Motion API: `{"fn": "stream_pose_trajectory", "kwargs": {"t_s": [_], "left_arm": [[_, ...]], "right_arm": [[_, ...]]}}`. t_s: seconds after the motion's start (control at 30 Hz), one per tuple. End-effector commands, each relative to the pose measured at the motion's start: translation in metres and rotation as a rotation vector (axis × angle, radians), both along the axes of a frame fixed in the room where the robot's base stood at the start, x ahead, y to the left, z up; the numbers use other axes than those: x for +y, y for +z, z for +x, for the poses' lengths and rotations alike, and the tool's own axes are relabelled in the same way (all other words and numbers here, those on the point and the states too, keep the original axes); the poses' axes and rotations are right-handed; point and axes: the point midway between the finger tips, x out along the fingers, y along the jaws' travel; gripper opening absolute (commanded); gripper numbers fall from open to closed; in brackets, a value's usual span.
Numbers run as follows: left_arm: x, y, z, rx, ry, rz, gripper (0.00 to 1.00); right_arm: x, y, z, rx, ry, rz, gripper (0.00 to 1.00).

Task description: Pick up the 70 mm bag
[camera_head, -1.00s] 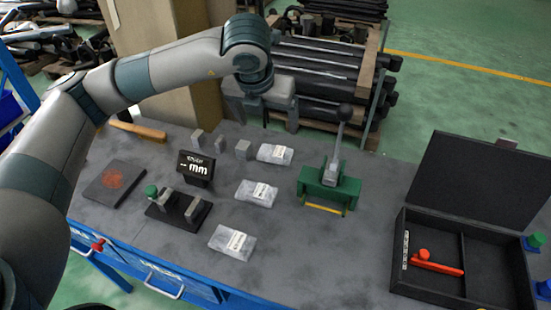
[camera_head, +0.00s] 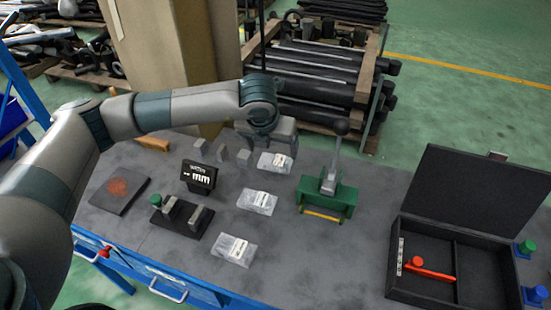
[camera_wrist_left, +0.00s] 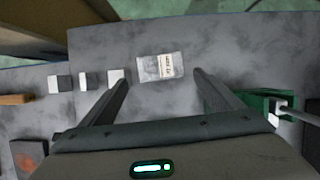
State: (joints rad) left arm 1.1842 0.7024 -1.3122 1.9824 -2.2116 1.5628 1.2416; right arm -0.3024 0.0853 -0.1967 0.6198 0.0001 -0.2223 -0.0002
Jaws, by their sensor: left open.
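Three clear-grey bags with white labels lie on the grey table: a far bag (camera_head: 275,163), a middle bag (camera_head: 257,201) and a near bag (camera_head: 234,250). The label print is too small to read, so I cannot tell which is 70 mm. My left gripper (camera_head: 268,148) is open and empty, above the table by the far bag. In the left wrist view, one bag (camera_wrist_left: 161,67) shows between and just beyond the fingertips (camera_wrist_left: 160,80). My right gripper is not in view.
A green press (camera_head: 328,192) with a lever stands right of the bags. A gauge with a "mm" display (camera_head: 198,175) and small metal blocks (camera_head: 243,160) stand to the left. An open black case (camera_head: 455,290) holds a red tool (camera_head: 430,270) at right.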

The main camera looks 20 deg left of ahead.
Motion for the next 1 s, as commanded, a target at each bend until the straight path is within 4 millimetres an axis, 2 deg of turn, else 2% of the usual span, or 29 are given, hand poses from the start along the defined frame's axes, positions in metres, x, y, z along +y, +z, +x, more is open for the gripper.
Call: {"fn": "stream_pose_trajectory", "kwargs": {"t_s": [0.03, 0.23, 0.67, 0.87, 1.0], "left_arm": [[0.001, -0.005, 0.002, 0.003, 0.001, 0.002, 0.85], [0.001, -0.025, 0.010, 0.001, 0.000, 0.001, 0.85], [0.000, -0.029, 0.012, 0.000, -0.001, 0.000, 0.85], [0.000, -0.037, 0.015, 0.001, 0.000, 0.001, 0.85], [0.000, -0.051, 0.018, 0.002, 0.000, 0.001, 0.85]], "right_arm": [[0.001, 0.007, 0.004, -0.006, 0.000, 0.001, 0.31], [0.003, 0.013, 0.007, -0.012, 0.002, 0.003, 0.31], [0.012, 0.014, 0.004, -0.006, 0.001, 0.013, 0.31], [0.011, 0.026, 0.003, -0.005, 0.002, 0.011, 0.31], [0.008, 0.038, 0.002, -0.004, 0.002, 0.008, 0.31]]}}
